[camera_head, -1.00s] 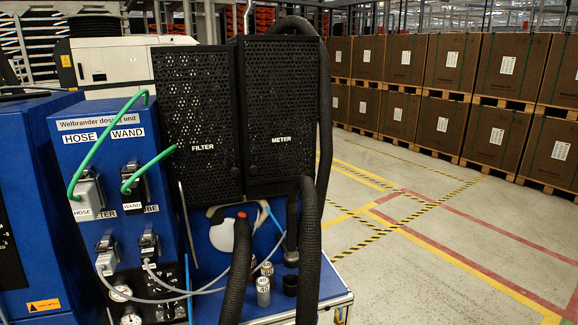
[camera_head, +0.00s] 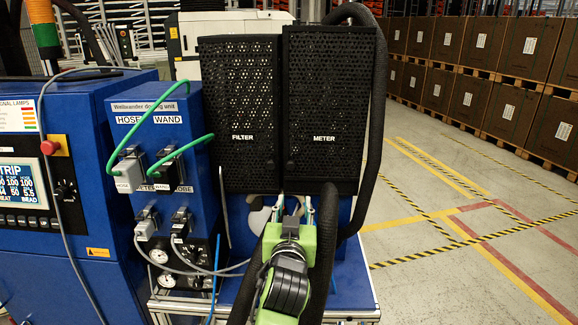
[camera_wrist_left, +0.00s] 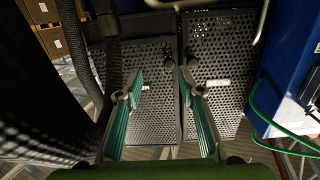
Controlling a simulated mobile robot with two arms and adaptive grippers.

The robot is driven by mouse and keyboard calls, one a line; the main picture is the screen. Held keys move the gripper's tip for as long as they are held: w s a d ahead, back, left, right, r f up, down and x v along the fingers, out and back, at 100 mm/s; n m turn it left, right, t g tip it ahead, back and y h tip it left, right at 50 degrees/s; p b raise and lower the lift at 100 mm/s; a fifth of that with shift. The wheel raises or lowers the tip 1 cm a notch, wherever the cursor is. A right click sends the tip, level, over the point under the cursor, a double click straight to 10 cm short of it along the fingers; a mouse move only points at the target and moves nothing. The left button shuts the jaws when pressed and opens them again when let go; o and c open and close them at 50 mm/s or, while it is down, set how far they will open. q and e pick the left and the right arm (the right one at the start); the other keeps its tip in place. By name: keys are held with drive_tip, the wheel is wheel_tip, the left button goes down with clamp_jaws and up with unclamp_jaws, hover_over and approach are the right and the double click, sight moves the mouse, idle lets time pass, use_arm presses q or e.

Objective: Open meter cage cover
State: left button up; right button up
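The meter cage cover (camera_head: 325,100) is a black perforated panel lettered METER, standing closed beside the similar filter cage cover (camera_head: 240,100). My left gripper (camera_head: 294,202) is in front of and below the lower edge of the meter cover. In the left wrist view, where the scene is upside down, the gripper (camera_wrist_left: 160,76) has its two teal-padded fingers apart with nothing between them. One finger overlaps the meter cover (camera_wrist_left: 150,115) and its label; the other lies by the gap towards the filter cover (camera_wrist_left: 222,110). Two small dark knobs show near the fingertips. My right gripper is not seen.
A thick black hose (camera_head: 372,130) runs down the right side of the meter cage, and another (camera_head: 326,230) stands close beside my left gripper. The blue dosing unit (camera_head: 140,100) with green hoses (camera_head: 190,150) is at left. The floor at right is clear.

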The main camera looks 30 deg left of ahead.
sight(290, 168)
use_arm(q)
drive_tip(key=shift+n+y, duration=0.3)
drive_tip(key=shift+y, duration=0.2)
drive_tip(key=w+a+r+p, duration=0.1)
drive_tip(key=w+a, duration=0.1)
drive_tip(key=w, duration=0.1)
drive_tip(key=w+a+r+p, duration=0.1)
drive_tip(key=w+a+p, duration=0.1)
drive_tip(key=w, duration=0.1)
drive_tip(key=w+a+r+p, duration=0.1)
drive_tip(key=w+a, duration=0.2)
drive_tip(key=shift+w+a, duration=0.1)
drive_tip(key=shift+w, duration=0.05)
drive_tip(key=shift+w+a+p, duration=0.35)
drive_tip(key=shift+w+p, duration=0.05)
drive_tip(key=shift+w, duration=0.15)
drive_tip(key=shift+w+a+f, duration=0.1)
drive_tip(key=shift+w, duration=0.05)
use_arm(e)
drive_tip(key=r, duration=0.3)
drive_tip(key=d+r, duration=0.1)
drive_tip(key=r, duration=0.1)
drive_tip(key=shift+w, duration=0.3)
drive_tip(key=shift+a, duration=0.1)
use_arm(q)
clamp_jaws()
